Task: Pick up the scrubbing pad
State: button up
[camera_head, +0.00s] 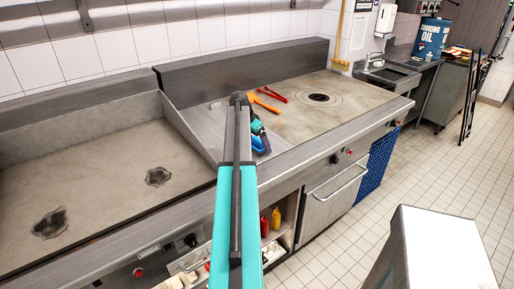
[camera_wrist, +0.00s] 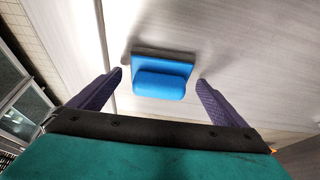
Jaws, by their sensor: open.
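The scrubbing pad (camera_wrist: 162,76) is a blue block with a raised blue grip, lying on the grey steel counter in the wrist view. In the head view a small blue part of it (camera_head: 259,145) shows beside my arm, near the front of the steel strip between the two cooking surfaces. My gripper (camera_wrist: 160,82) is open, with one purple finger to each side of the pad in the picture. The fingers look apart from it, and nothing is held. My teal arm hides part of this area in the head view.
An orange-handled tool (camera_head: 264,103) and a red tool (camera_head: 272,94) lie behind the pad. A griddle (camera_head: 100,175) with dark patches is at left, and a flat hotplate (camera_head: 345,110) at right. A grey box-like surface (camera_head: 440,250) stands at the lower right.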

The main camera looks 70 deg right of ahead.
aim_at(258, 139)
jog(key=c, duration=1.2)
jog(key=shift+r, duration=0.15)
jog(key=shift+r+b, duration=0.85)
jog(key=shift+r, duration=0.8)
jog(key=shift+a, duration=0.55)
jog(key=a+b, duration=0.1)
jog(key=a, duration=0.4)
jog(key=a+r+b, duration=0.1)
jog(key=a, duration=0.4)
jog(key=s+a+b, duration=0.1)
jog(key=a, duration=0.4)
jog(key=shift+s+r, duration=0.1)
jog(key=shift+r, duration=0.1)
jog(key=shift+d, duration=0.1)
